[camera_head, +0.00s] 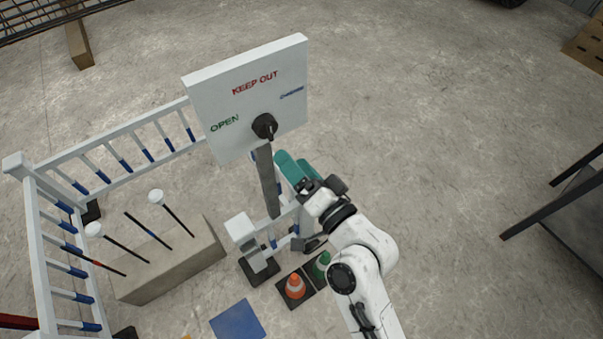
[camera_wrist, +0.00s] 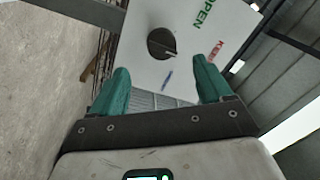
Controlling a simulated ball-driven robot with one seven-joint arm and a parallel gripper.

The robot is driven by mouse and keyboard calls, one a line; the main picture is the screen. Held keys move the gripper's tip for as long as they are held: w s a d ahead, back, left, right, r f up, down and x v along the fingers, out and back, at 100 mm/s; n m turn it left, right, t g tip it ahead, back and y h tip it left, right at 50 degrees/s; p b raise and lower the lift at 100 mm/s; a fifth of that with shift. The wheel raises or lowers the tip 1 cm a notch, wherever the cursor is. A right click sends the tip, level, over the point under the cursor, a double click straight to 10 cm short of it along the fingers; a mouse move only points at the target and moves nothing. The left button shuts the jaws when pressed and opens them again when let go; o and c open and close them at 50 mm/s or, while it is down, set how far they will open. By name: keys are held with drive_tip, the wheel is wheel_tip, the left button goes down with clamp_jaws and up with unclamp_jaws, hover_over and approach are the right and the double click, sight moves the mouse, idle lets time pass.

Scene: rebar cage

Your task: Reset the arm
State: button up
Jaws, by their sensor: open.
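My white arm reaches up from the bottom of the head view. My gripper (camera_head: 290,162) has teal fingers and is beside the sign post, just below and right of the sign's dial. In the wrist view the two teal fingers of my gripper (camera_wrist: 160,88) stand wide apart with nothing between them. The white sign (camera_head: 247,98) carries the words KEEP OUT and OPEN and a third blue word. Its black dial (camera_head: 265,126) has a pointer; in the wrist view the dial (camera_wrist: 161,43) shows beyond the fingers, apart from them.
A white railing (camera_head: 120,140) with blue-banded bars stands at left. A concrete block (camera_head: 175,262) bears several thin rods. A small orange cone (camera_head: 295,286), a green cone (camera_head: 322,262) and a blue square (camera_head: 238,321) are on the floor. Open floor lies right of my arm.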

drive_tip(key=shift+v, duration=0.8)
drive_tip(key=s+d+f+n+g+h, duration=0.4)
drive_tip(key=s+d+f+g+h, duration=0.3)
drive_tip(key=d+f, duration=0.55)
drive_tip(key=s+d+f+g+h, duration=0.2)
drive_tip(key=s+d+g, duration=0.1)
drive_tip(key=s+d, duration=0.4)
drive_tip(key=s+d+f+g+h, duration=0.2)
drive_tip(key=s+d+g, duration=0.2)
drive_tip(key=s+d, duration=0.3)
drive_tip(key=s, duration=0.5)
drive_tip(key=shift+d, duration=0.3)
